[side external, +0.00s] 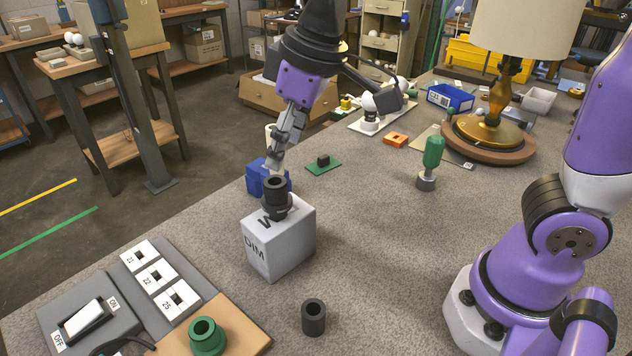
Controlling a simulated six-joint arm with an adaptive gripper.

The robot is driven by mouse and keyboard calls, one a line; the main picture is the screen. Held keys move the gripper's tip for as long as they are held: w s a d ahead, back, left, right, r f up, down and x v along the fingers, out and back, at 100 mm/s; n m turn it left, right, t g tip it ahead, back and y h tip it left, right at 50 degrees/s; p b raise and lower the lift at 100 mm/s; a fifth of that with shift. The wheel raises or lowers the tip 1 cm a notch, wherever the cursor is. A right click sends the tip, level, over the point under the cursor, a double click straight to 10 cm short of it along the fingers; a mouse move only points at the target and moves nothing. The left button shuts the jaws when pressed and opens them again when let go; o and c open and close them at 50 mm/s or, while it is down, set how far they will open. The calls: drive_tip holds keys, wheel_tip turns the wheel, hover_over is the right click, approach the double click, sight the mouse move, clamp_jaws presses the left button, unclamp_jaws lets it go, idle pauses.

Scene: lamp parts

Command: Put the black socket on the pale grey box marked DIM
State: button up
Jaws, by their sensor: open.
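The pale grey box (285,247) marked DIM stands on the grey worktop at centre left. A black socket (276,188) with a hollow top stands upright on the box's top face, near its back. A dark shape shows at the socket's foot; I cannot tell whether it is part of the socket or a marking on the box. My gripper (275,162) is open, just above the socket and apart from it, pointing down. A second black hollow cylinder (314,318) stands alone on the worktop in front of the box.
A blue bin (266,177) stands close behind the box. A green ring-shaped part (207,337) and a switch panel (85,320) lie at front left. A green-handled tool (431,160) and a lamp (497,125) stand to the right. The worktop right of the box is clear.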

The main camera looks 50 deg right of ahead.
drive_tip(key=v, duration=0.4)
drive_tip(key=s+d+f+m+t+h, duration=0.1)
drive_tip(key=s+d+f+m+t, duration=0.1)
drive_tip(key=s+d+f+m, duration=0.2)
drive_tip(key=s+d+f, duration=0.3)
drive_tip(key=s+d, duration=0.1)
drive_tip(key=d, duration=0.1)
drive_tip(key=shift+s+d+m, duration=0.2)
drive_tip(key=shift+d+m, duration=0.1)
drive_tip(key=shift+d, duration=0.1)
